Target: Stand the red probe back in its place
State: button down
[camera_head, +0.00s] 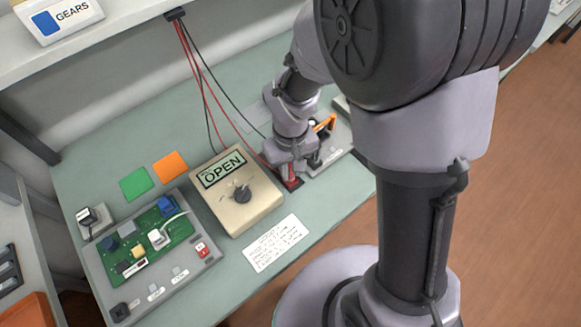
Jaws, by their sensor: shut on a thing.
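My gripper (290,172) is at the right of the bench, pointing down, just right of the beige box. A red lead runs down from a hook on the shelf edge to the gripper. The gripper appears shut on the red probe at the end of this lead; the probe itself is mostly hidden by the fingers. A small red piece (292,184) shows right under the fingertips, close to the bench. I cannot tell whether it is the probe's holder or part of the probe, nor whether they touch.
The beige box (236,205) with an OPEN sign and a dark knob stands left of the gripper. A grey stand (335,150) with an orange part is close on the right. A circuit board fixture (150,250) and a paper note (275,243) lie nearer. Black leads hang from the hook (175,14).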

jog(key=c, duration=1.2)
grip_release()
jog(key=shift+r, duration=0.1)
notch_tip(320, 180, up, 17)
jog(key=p, duration=0.7)
jog(key=shift+r, duration=0.15)
jog(key=s+d+r+m+t+y+b, duration=0.1)
jog(key=s+d+r+m+t+b, duration=0.2)
jog(key=s+m, duration=0.1)
jog(key=s+d+r+m+t+y+b, duration=0.1)
jog(key=s+d+r+m+t+b, duration=0.1)
jog(key=s, duration=0.5)
jog(key=shift+s+d+r+m+t+b, duration=0.15)
jog(key=shift+d+r+m+t+b, duration=0.25)
jog(key=shift+d+r+m, duration=0.55)
